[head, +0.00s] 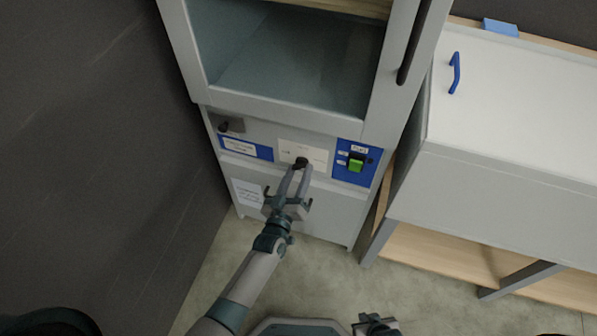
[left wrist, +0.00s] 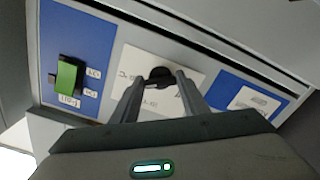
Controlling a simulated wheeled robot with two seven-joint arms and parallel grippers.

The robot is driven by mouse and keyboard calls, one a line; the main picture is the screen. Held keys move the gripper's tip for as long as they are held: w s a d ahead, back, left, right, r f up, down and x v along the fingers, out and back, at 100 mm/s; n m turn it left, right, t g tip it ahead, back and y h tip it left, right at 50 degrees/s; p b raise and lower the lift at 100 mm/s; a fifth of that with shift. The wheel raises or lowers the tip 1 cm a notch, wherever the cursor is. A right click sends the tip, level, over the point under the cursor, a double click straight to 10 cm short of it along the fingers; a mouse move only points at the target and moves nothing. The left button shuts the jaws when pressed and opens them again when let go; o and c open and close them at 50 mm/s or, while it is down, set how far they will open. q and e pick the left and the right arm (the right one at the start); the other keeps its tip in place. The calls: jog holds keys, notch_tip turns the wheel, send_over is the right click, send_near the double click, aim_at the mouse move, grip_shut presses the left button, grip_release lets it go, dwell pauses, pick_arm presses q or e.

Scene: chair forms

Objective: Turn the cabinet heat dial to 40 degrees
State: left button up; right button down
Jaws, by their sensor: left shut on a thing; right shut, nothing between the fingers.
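The grey cabinet (head: 325,205) stands ahead, with a control panel below its glass door. The black heat dial (head: 302,161) sits on a white plate in the middle of this panel. The dial also shows in the left wrist view (left wrist: 160,76), where the white plate (left wrist: 133,66) has markings too blurred to read. My left gripper (head: 300,169) is at the dial, its two fingers closed on either side of it. The fingers partly cover the dial, so its setting cannot be read. My right gripper (head: 376,324) is low at the bottom edge, away from the cabinet, and shut.
A green switch (head: 355,165) on a blue plate is right of the dial. A small dark knob or latch (head: 224,126) is at the panel's left. A white-topped unit (head: 520,120) with a blue handle (head: 454,73) stands to the right. A dark wall (head: 90,150) is close on the left.

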pick_arm(q)
jog(key=shift+m, duration=1)
pick_arm(e)
jog(key=shift+w+a+r, duration=0.2)
jog(key=shift+w+a, duration=0.05)
pick_arm(q)
jog(key=o, duration=1.1)
jog(key=shift+c, duration=0.2)
jog(key=shift+s+a, duration=0.1)
jog(key=v, duration=1.7)
jog(key=shift+b, duration=0.3)
pick_arm(e)
jog(key=shift+s+d+f, duration=0.25)
jog(key=shift+s+d, duration=0.2)
jog(key=shift+d, duration=0.15)
pick_arm(q)
jog(key=shift+s, duration=0.1)
pick_arm(e)
jog(key=shift+a, duration=0.35)
